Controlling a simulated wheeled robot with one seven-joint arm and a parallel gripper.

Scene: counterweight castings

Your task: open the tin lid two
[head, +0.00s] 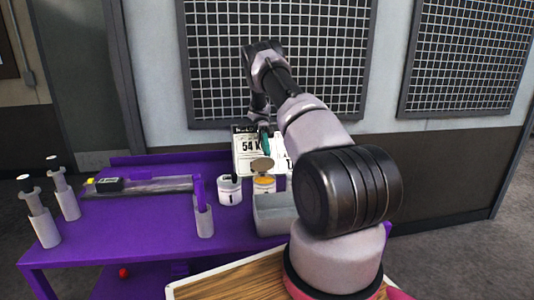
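A white tin (264,187) stands on the purple table, with an orange-tan round surface at its top. A tan disc-like lid (262,164) stands raised and tilted above the back of this tin. Its number is too small to read. A second white tin (229,191) with a dark mark stands just left of it. My gripper (265,146) is above the raised lid, pointing down, with a teal finger part visible. I cannot tell whether it touches the lid, nor how far apart its fingers are.
A grey open bin (274,222) stands right in front of the tins. A white sign reading 54 K (246,143) is behind them. A purple-handled grey post (204,216) and a long rail fixture (140,187) are to the left. My arm hides the table's right side.

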